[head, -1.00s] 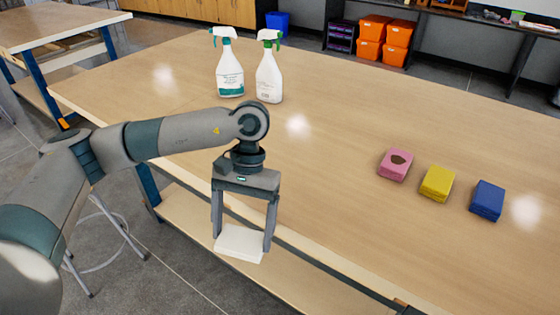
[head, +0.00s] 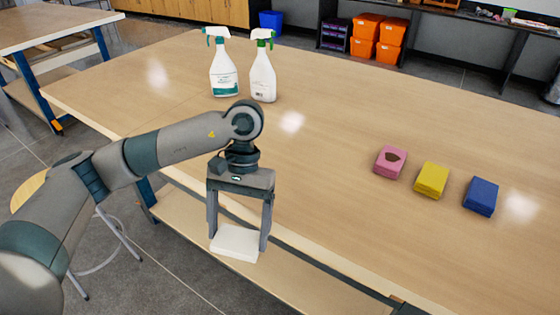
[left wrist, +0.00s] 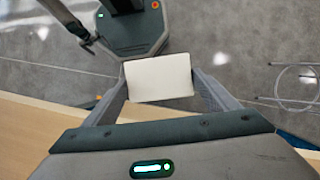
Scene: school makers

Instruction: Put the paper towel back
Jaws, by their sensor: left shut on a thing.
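A white folded paper towel (head: 236,243) is held flat between the fingers of my left gripper (head: 238,232). It hangs in front of the table's near edge, over the lower shelf. In the left wrist view the paper towel (left wrist: 159,77) sits between both fingertips of the left gripper (left wrist: 160,84), with grey floor behind it. My right gripper does not show clearly in any view.
The wooden table (head: 330,150) has wide free room in its middle. Two spray bottles, one with a teal label (head: 223,70) and one with a green nozzle (head: 262,75), stand at its back left. Pink (head: 390,162), yellow (head: 431,180) and blue (head: 480,196) blocks lie at right. A stool (head: 100,240) stands below left.

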